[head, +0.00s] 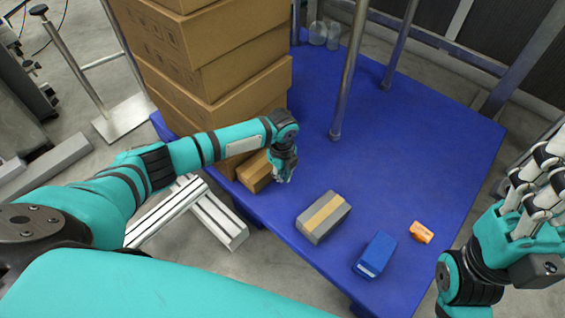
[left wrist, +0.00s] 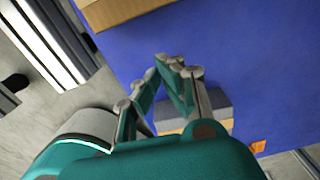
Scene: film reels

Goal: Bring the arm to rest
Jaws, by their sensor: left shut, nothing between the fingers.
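My left gripper (head: 284,174) is shut and empty above the blue table (head: 420,130), beside a small brown box (head: 254,172) near the left edge. Its closed fingers also show in the left wrist view (left wrist: 173,64), with the blue surface beyond them and a grey box with a tan strip (left wrist: 208,108) partly hidden behind them. My left arm reaches in from the left of the head view. My right gripper (head: 540,185) is at the right edge, partly cut off; I cannot tell whether it is open.
Large cardboard boxes (head: 215,70) are stacked at the table's back left. A metal post (head: 349,75) stands behind my left gripper. The grey box (head: 323,216), a blue box (head: 375,255) and an orange item (head: 422,232) lie near the front edge. The table's right middle is clear.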

